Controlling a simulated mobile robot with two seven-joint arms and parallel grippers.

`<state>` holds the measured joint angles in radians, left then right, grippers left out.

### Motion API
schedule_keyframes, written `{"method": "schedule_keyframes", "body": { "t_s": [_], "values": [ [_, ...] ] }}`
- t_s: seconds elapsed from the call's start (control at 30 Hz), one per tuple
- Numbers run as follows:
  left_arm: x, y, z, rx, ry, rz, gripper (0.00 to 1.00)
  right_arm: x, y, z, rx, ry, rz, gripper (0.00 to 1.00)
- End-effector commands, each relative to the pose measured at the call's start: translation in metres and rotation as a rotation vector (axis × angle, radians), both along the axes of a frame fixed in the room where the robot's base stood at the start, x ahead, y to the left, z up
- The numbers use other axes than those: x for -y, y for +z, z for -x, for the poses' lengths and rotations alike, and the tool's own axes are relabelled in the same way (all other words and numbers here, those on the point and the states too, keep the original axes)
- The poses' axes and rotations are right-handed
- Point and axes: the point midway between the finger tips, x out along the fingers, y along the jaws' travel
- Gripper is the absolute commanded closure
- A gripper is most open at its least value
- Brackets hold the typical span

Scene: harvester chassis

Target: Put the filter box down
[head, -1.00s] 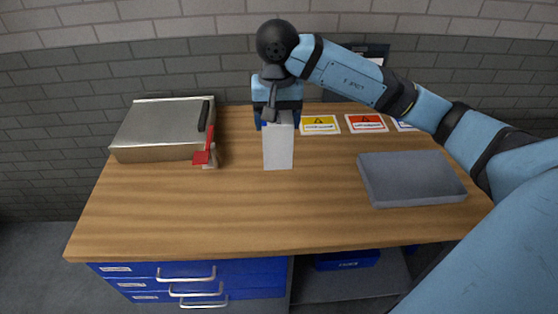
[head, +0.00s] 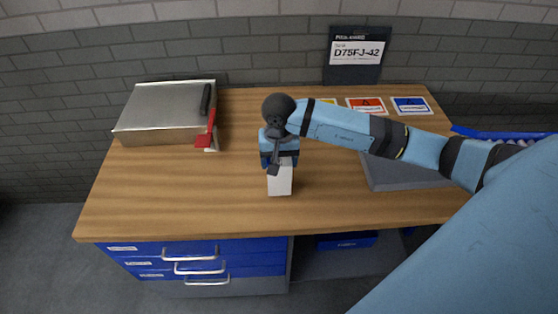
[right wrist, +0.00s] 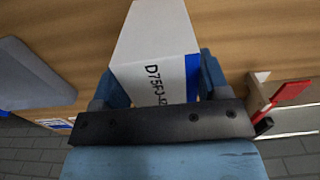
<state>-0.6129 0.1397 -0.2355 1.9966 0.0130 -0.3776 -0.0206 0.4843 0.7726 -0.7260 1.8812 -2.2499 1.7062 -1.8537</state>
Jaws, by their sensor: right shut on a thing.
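The filter box is white with a blue band and the print "D75FJ-", seen in the right wrist view (right wrist: 155,45). In the head view the white box (head: 280,181) hangs below my right gripper (head: 279,162), over the front middle of the wooden workbench (head: 180,200). My right gripper's blue fingers (right wrist: 160,88) are shut on the box, one on each side. Whether the box's bottom touches the bench top I cannot tell. My left gripper is not in view.
A metal case (head: 165,108) with a red-handled tool (head: 208,130) beside it stands at the back left. A grey tray (head: 395,172) lies to the right, partly behind my arm. Warning cards (head: 412,106) and a sign reading "D75FJ-42" (head: 357,52) are at the back. The bench's left front is clear.

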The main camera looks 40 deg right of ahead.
Motion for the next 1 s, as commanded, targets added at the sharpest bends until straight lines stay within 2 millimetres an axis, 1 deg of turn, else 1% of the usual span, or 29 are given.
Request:
{"method": "schedule_keyframes", "body": {
  "t_s": [0.03, 0.1, 0.33, 0.47, 0.5, 0.57, 0.6, 0.87, 0.93, 1.0],
  "values": [
    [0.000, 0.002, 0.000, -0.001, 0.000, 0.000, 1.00, -0.001, -0.006, 0.000, 0.000, 0.000, -0.001, 0.90],
    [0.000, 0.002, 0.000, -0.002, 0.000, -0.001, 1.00, 0.000, -0.011, 0.000, 0.001, 0.001, -0.001, 0.90],
    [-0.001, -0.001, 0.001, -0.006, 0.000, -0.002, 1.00, 0.000, -0.012, 0.000, 0.002, 0.001, 0.000, 0.90],
    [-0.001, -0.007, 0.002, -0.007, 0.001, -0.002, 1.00, 0.000, -0.016, 0.000, 0.003, 0.001, 0.001, 0.90],
    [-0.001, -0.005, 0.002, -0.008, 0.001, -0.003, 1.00, 0.000, -0.015, 0.000, 0.001, 0.001, 0.000, 0.24],
    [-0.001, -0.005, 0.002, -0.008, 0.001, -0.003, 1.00, 0.000, -0.015, 0.000, 0.001, 0.001, 0.000, 0.10],
    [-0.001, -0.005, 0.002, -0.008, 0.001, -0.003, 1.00, 0.000, -0.015, 0.000, 0.001, 0.001, 0.001, 0.06],
    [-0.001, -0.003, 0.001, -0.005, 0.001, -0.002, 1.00, 0.000, -0.014, 0.000, 0.001, 0.001, 0.001, 0.06],
    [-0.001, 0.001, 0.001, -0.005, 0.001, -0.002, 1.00, 0.000, -0.011, 0.000, 0.001, 0.001, -0.001, 0.06],
    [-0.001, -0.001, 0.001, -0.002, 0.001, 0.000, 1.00, 0.000, -0.006, -0.001, 0.004, 0.002, 0.000, 0.06]
  ]
}}
